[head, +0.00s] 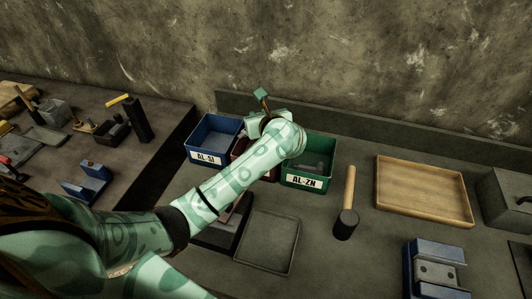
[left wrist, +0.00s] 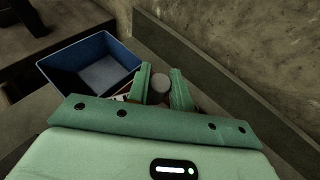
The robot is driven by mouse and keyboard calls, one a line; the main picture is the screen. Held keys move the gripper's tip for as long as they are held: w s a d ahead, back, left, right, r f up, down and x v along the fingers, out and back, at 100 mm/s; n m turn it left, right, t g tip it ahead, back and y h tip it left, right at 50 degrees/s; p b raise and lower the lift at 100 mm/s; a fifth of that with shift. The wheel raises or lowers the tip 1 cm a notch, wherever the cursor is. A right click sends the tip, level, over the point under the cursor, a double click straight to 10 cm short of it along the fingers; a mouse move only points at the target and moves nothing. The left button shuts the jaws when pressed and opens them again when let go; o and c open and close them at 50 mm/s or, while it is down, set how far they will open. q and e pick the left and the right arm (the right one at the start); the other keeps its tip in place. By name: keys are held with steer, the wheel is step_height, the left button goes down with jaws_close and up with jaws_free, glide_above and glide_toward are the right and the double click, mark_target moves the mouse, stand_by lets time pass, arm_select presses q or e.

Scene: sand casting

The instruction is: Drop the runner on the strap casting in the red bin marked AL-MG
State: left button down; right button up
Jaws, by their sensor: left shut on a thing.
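My left gripper (head: 263,117) is over the row of bins near the back wall, mostly hidden by my own arm. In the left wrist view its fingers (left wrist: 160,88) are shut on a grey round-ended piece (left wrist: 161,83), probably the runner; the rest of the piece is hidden. The red bin (head: 239,146) stands between the blue and green bins; my arm covers most of it and its label. How high the piece is above the bin I cannot tell. My right gripper is not in view.
The blue AL-SI bin (head: 213,127) is left of the red bin and shows in the left wrist view (left wrist: 90,52). The green AL-ZN bin (head: 322,149) is to its right. A mallet (head: 347,220), a wooden tray (head: 420,216) and a grey tray (head: 267,241) lie in front.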

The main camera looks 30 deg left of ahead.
arm_select(q)
steer(key=shift+w+a+f+n+g+y, duration=0.2)
steer(key=shift+a+f+n+g+y, duration=0.1)
steer(key=shift+f+y, duration=0.15)
step_height(320, 180, down, 6)
steer(key=b, duration=0.4)
steer(key=shift+r, duration=0.2)
steer(key=c, duration=1.2)
jaws_free()
steer(key=shift+o, duration=0.2)
steer(key=shift+s, duration=0.1)
steer(key=p+v, duration=0.3)
steer(key=v, duration=1.3)
steer(key=shift+r, duration=0.25)
steer(key=shift+s, duration=0.1)
